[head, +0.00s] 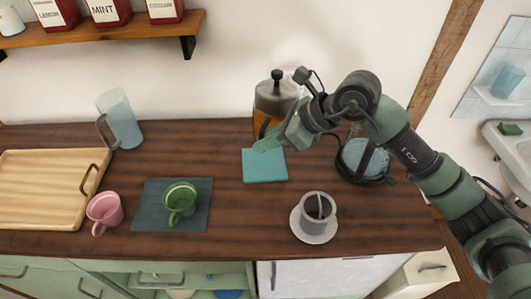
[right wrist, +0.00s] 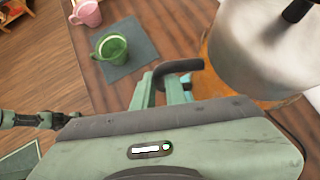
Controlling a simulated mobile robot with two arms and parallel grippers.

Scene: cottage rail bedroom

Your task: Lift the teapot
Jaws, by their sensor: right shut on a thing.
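The teapot (head: 277,97) has a grey metal top, an amber body and a dark handle. It stands upright at the back of the wooden counter, partly hidden by my right arm. My right gripper (head: 266,141) is at its front and shut on the handle. In the right wrist view, the handle (right wrist: 182,66) lies at the fingers (right wrist: 163,88), and the teapot's metal top (right wrist: 262,50) fills the upper right. I cannot tell whether its base touches the counter. My left gripper is not in view.
A teal mat (head: 265,166) lies below the gripper. A cup on a saucer (head: 314,237), a green mug (head: 180,203), a pink mug (head: 104,210), a pitcher (head: 122,118) and a wooden tray (head: 40,190) stand around. A round glass vessel (head: 363,160) is under my right arm.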

